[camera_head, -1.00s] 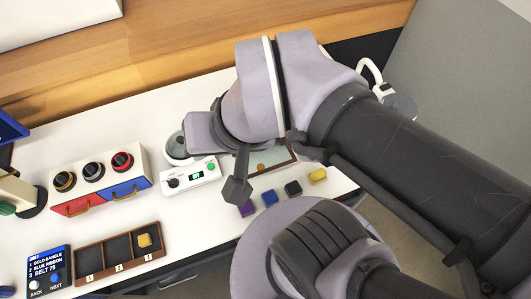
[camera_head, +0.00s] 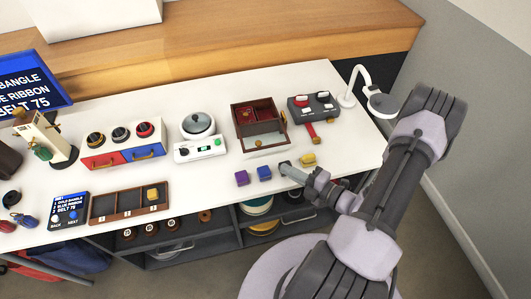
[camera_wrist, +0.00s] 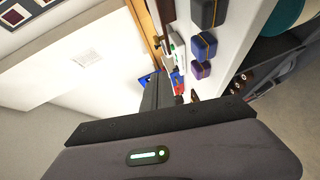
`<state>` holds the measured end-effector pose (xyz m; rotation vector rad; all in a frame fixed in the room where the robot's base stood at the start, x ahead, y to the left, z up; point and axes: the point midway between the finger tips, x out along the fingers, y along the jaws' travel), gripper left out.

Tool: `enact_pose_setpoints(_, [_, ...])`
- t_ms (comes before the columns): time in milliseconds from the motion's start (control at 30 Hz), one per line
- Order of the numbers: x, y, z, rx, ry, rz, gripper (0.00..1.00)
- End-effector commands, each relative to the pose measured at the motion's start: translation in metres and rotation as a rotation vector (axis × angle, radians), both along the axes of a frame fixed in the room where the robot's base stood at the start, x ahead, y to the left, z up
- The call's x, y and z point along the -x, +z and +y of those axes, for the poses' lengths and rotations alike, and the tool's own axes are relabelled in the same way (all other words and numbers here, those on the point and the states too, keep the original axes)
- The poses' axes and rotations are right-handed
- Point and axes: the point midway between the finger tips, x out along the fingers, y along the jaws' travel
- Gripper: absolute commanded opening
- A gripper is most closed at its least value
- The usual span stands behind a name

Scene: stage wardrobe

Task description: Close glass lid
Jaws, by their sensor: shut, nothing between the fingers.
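A wooden case (camera_head: 238,111) with a red lining stands open towards the back right of the white table in the head view. Its framed glass lid (camera_head: 265,143) is folded out at the case's front and lies low, pointing to the table's front edge. My gripper (camera_head: 286,169) is shut and empty. It is in front of the lid, apart from it, by the small boxes at the table's front edge.
Small purple (camera_head: 242,178), blue (camera_head: 264,173) and yellow (camera_head: 307,159) boxes line the front edge, with a dark one beside my gripper. A white scale-like device (camera_head: 200,148) and round pot (camera_head: 197,125) stand left of the lid. A lamp (camera_head: 380,101) stands right.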

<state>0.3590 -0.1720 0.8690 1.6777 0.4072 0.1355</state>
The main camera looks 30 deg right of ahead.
Motion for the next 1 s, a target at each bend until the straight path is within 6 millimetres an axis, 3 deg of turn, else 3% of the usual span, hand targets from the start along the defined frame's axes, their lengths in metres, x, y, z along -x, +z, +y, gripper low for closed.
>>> enact_pose_setpoints(400, [-0.083,-0.015,0.034,0.007,0.013,-0.004,0.00])
enact_pose_setpoints(500, [-0.098,-0.019,0.025,0.010,0.010,-0.005,0.00])
enact_pose_setpoints(700, [-0.115,-0.021,0.017,0.007,0.009,-0.003,0.00])
enact_pose_setpoints(1000, [-0.117,-0.020,0.016,0.007,0.009,-0.003,0.00])
